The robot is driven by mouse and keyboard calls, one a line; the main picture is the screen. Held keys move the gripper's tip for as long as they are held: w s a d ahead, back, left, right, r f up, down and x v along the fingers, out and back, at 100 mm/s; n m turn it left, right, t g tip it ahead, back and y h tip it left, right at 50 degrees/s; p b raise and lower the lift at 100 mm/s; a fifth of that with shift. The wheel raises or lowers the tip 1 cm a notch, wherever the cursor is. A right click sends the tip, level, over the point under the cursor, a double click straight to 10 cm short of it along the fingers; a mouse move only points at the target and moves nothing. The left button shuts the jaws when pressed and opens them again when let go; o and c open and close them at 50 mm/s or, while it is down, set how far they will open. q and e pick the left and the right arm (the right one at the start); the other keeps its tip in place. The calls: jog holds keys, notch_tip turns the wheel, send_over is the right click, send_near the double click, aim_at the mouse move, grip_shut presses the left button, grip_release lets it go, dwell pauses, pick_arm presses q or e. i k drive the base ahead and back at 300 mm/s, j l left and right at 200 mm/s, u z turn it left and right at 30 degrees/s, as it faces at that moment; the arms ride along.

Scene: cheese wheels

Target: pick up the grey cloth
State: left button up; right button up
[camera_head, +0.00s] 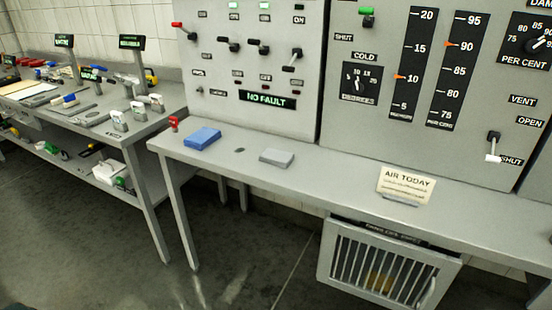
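The grey cloth (276,158) lies as a flat folded block on the narrow grey shelf (330,178) below the control panels. It sits to the right of a folded blue cloth (202,138), with a small dark spot on the shelf between them. Nothing covers the grey cloth. Neither of my grippers shows in the head view.
A small red object (173,123) stands at the shelf's left end. An "AIR TODAY" card (405,186) stands to the right. Levers and a "NO FAULT" display (268,100) are above. A cluttered workbench (150,128) is at left. A barred box (385,264) is below.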

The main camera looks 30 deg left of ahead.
aim_at(282, 160)
jog(key=i+j+z, duration=0.1)
jog(key=j+z, duration=0.2)
jog(key=j, duration=1.25)
jog(key=j+z, duration=0.3)
jog(key=j, duration=1.2)
